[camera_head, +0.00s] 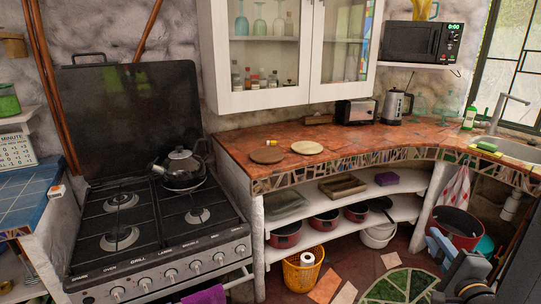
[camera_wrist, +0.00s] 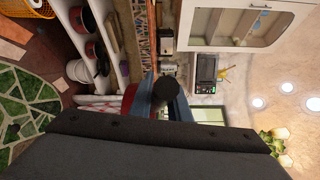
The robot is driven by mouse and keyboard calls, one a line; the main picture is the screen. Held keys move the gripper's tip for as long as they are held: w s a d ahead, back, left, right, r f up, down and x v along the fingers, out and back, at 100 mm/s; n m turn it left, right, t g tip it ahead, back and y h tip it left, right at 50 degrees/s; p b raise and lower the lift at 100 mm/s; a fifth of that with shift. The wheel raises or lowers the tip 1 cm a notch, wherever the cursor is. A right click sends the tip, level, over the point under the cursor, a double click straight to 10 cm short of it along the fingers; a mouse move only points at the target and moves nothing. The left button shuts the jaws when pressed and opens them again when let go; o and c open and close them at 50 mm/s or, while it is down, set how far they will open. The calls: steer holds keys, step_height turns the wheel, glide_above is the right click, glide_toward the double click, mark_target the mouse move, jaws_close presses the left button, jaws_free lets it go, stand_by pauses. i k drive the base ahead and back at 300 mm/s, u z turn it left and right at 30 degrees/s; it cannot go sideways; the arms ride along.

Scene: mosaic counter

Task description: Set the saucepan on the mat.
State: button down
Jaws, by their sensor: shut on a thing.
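The red saucepan (camera_head: 458,236) with a dark inside is at the right of the head view, below the counter's level. My gripper (camera_head: 442,246) has blue fingers and is beside it. In the wrist view my gripper (camera_wrist: 166,96) is shut on the saucepan's dark handle, and a bit of the red saucepan (camera_wrist: 128,101) shows behind the fingers. Two round mats lie flat on the counter, a brown mat (camera_head: 267,155) and a paler mat (camera_head: 307,147). I cannot tell which one the task means.
The tiled counter (camera_head: 355,142) is clear in front of the mats. A toaster (camera_head: 356,112) and a kettle (camera_head: 396,107) stand behind. Shelves below hold several pans. The stove (camera_head: 155,230) with a dark kettle (camera_head: 180,168) is left. A yellow basket (camera_head: 302,272) stands on the floor.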

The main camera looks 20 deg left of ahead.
mark_target(263, 161)
steer(key=u, duration=0.75)
steer(key=i, duration=0.75)
steer(key=u, duration=0.7)
